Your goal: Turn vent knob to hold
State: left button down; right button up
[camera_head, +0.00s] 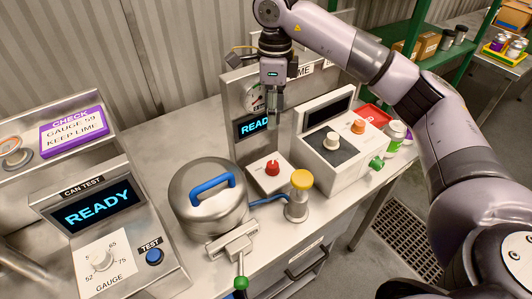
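A red knob (272,168) sits on a small white panel below a READY display (254,126). I cannot read a label that marks the vent knob or its settings. My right gripper (274,118) hangs pointing down in front of the display and gauge (252,97), above and apart from the red knob. It hides the end of the display's text and part of the gauge. Its fingers look close together, but whether they are shut is unclear. I see nothing held. My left gripper is not in view.
A lidded steel pot (208,205) with a blue handle stands left of the red knob. A yellow-capped post (299,195) stands to its right. A white box (334,158) with two knobs is further right. The CAN TEST console (101,230) is at left.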

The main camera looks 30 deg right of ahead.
aim_at(272, 164)
jog(key=f+p, duration=0.1)
jog(key=f, duration=0.4)
jog(key=f+p, duration=0.2)
jog(key=f, duration=0.4)
jog(key=f+p, duration=0.1)
jog(key=f, duration=0.4)
jog(key=shift+s+a+f, duration=0.15)
jog(key=shift+s, duration=0.25)
jog(key=shift+f, duration=0.45)
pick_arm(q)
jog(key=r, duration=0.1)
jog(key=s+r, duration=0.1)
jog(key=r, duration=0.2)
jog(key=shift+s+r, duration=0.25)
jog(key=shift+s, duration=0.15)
pick_arm(e)
jog(key=c, duration=1.2)
jog(key=shift+o, duration=0.2)
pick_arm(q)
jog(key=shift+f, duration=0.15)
